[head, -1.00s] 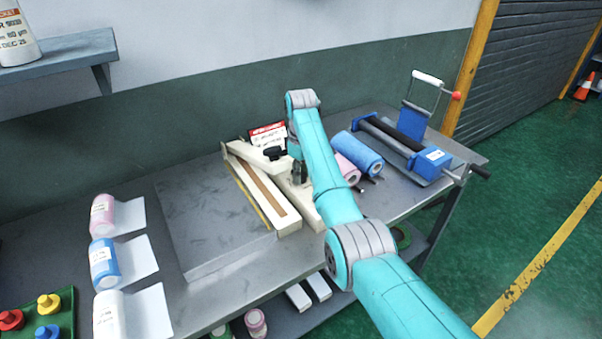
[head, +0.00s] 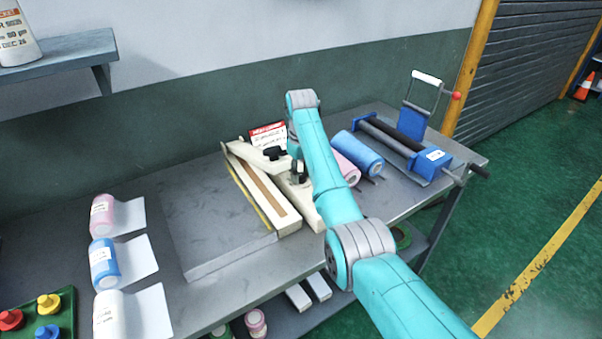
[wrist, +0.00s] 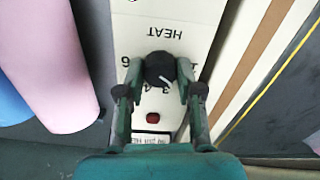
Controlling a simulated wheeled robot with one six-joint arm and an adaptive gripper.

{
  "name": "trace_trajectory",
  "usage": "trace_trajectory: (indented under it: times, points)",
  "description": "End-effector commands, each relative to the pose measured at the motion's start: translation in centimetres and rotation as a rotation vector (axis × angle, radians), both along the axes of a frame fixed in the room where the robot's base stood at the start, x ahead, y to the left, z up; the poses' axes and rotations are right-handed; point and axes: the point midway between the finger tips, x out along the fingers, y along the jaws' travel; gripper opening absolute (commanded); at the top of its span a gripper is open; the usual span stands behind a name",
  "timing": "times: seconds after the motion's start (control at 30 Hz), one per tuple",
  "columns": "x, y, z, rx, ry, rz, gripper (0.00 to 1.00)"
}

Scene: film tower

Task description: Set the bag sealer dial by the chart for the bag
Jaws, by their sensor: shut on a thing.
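The bag sealer (head: 268,190) is a long cream unit on the bench, with a brown strip along its bed. Its black dial (wrist: 160,69) shows in the wrist view under the word HEAT, with a white pointer line angled toward the lower right. Some numerals around the dial are hidden by my fingers. My gripper (wrist: 160,82) is shut on the dial, one finger on each side. A small red light or button (wrist: 153,117) sits below the dial. The chart (head: 268,136), a white card with a red header, stands behind the sealer; its text is too small to read.
Pink (head: 346,168) and blue (head: 358,152) rolls lie right of the sealer, by a blue roller machine (head: 432,160). Pink, blue and white labelled rolls (head: 103,262) lie at the left. A grey platform (head: 215,215) fronts the sealer. A shelf (head: 60,58) holds a labelled container.

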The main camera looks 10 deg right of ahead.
Motion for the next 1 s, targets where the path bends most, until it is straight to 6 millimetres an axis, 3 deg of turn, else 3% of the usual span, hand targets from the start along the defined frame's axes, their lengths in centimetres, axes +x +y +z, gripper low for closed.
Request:
trace_trajectory:
  times: [0.07,0.1,0.17,0.57,1.0]
  points:
    - [0.0,0.0,-0.1,0.0,0.001,0.0,0.01]
    - [0.0,0.0,-0.1,0.0,0.001,0.0,0.46]
    - [0.0,0.0,-0.1,0.0,0.001,0.0,0.61]
    - [0.0,0.0,0.6,0.0,-0.001,0.001,0.61]
    - [0.0,0.0,6.6,0.0,0.0,0.001,0.61]
